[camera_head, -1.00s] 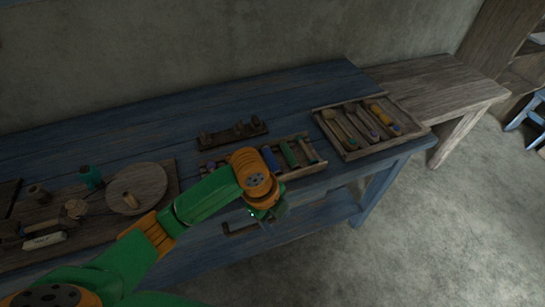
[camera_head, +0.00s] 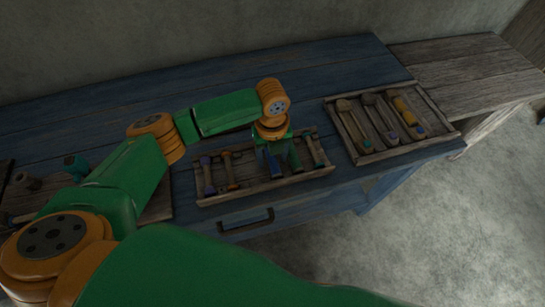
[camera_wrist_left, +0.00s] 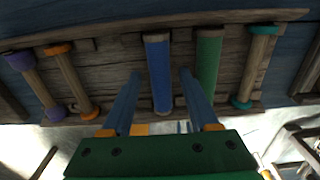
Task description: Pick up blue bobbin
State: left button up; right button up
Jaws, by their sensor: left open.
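The blue bobbin (camera_wrist_left: 158,75) lies in a wooden tray (camera_head: 262,186), between several other bobbins. My left gripper (camera_wrist_left: 160,76) is open above the tray, with one finger on each side of the blue bobbin in the left wrist view. The fingers look apart from it, and I cannot tell how far above it they are. In the head view my left gripper (camera_head: 277,155) points down over the tray and partly hides the blue bobbin. My right gripper is not in view.
A green bobbin (camera_wrist_left: 207,65) lies close to the right of the blue one. Orange-ended (camera_wrist_left: 72,80) and purple-ended (camera_wrist_left: 38,85) bobbins lie to the left, a teal-ended one (camera_wrist_left: 254,65) to the right. A tool tray (camera_head: 377,154) stands right on the blue table (camera_head: 190,90).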

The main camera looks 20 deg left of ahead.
pick_arm(q)
jog(key=shift+w, duration=0.15)
jog(key=shift+s+r, duration=0.1)
jog(key=shift+s, duration=0.1)
grip_shut()
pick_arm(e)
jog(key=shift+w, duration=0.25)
pick_arm(q)
jog(key=shift+w, duration=0.1)
